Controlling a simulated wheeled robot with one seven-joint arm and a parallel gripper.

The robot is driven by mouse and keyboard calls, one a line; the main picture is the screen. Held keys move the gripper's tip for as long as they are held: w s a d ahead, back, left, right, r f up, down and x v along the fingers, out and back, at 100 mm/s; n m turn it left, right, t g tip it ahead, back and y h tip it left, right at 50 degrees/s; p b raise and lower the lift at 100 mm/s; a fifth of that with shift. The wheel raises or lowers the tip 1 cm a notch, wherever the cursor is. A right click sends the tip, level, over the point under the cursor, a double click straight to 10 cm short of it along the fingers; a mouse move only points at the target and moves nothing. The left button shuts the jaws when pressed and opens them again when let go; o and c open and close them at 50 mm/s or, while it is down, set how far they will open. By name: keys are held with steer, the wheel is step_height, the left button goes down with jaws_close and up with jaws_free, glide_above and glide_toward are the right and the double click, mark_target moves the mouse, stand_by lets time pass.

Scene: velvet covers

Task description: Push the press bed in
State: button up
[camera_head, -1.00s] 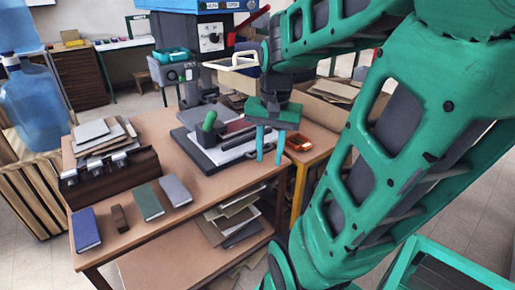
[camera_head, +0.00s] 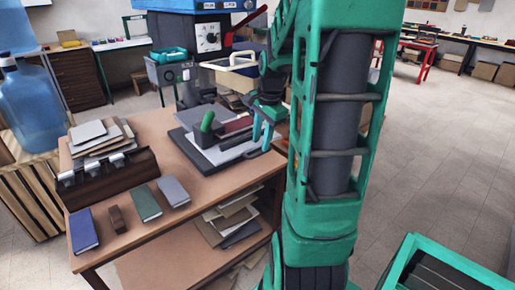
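The press (camera_head: 207,38) stands behind the table, with a blue top, a white dial panel and a red lever. What looks like its bed (camera_head: 238,80) is a grey-blue tray with a cream handle frame (camera_head: 230,61), sticking out at the press's front right. My gripper (camera_head: 262,132) points down, in front of and below the bed in the picture, near the right end of the grey board on the table. Its two teal fingers are apart with nothing seen between them. My arm hides the bed's right end; I cannot tell whether it touches.
A teal box-like frame (camera_head: 440,262) is at bottom right. The floor on the right is open.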

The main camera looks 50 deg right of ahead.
mark_target(260, 153)
steer(key=shift+w+f, duration=0.2)
steer(key=shift+f, duration=0.75)
steer(key=shift+w+f, duration=0.15)
steer(key=shift+f, duration=0.8)
steer(key=shift+c, duration=0.2)
jaws_close()
steer(key=w, duration=0.3)
steer(key=w+d, duration=0.1)
steer(key=w, duration=0.4)
steer(key=shift+w+d, duration=0.3)
steer(key=shift+w, duration=0.1)
steer(key=shift+o, duration=0.2)
jaws_free()
steer(key=shift+r, duration=0.1)
steer(key=shift+s+a+r, duration=0.1)
steer(key=shift+s+r, duration=0.1)
steer(key=shift+r, duration=1)
steer(key=shift+s+r, duration=0.25)
steer(key=shift+r, duration=0.95)
steer(key=shift+s+a+r, duration=0.1)
steer(key=shift+s+r, duration=0.1)
steer(key=shift+r, duration=1)
